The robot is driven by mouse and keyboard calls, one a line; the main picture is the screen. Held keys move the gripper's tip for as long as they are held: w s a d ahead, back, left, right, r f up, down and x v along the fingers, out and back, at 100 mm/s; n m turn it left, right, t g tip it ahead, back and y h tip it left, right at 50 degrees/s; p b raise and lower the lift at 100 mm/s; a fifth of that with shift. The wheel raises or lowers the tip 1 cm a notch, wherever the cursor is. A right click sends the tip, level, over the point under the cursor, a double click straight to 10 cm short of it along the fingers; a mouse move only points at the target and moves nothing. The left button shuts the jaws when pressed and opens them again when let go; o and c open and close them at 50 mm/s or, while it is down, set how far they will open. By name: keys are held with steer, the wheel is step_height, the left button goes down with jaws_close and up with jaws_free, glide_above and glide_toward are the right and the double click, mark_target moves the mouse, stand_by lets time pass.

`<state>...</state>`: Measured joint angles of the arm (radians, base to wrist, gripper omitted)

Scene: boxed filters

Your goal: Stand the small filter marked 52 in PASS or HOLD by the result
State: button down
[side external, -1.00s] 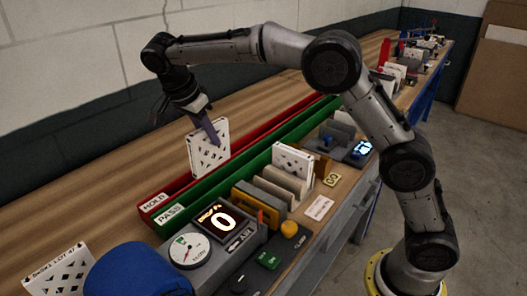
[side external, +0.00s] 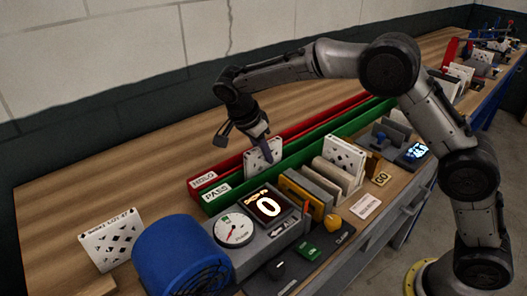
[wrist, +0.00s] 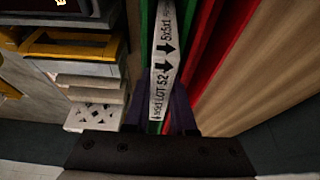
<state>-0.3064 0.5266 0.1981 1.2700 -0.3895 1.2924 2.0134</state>
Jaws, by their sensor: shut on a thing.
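My gripper (side external: 264,150) is shut on a white filter (side external: 263,158) with dark diamond-shaped holes. In the wrist view the fingers (wrist: 168,115) pinch its edge, marked LOT 52 with arrows (wrist: 165,70). The filter stands upright, in line with the green PASS channel (side external: 217,198); green shows on both sides of it in the wrist view. The red HOLD channel (side external: 205,180) runs just behind. The filter's bottom edge is hidden, so I cannot tell whether it touches the channel floor. The tester display (side external: 265,205) reads 0, beside a round dial (side external: 234,230).
Another filter (side external: 345,155) stands in the slotted rack (side external: 325,177) in front of the channels. A GO tag (side external: 381,178) lies at right. The bench behind the channels is clear.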

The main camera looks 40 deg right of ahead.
steer(key=shift+f, duration=0.1)
steer(key=c, duration=0.7)
jaws_free()
steer(key=shift+c, duration=0.2)
steer(key=v, duration=1.2)
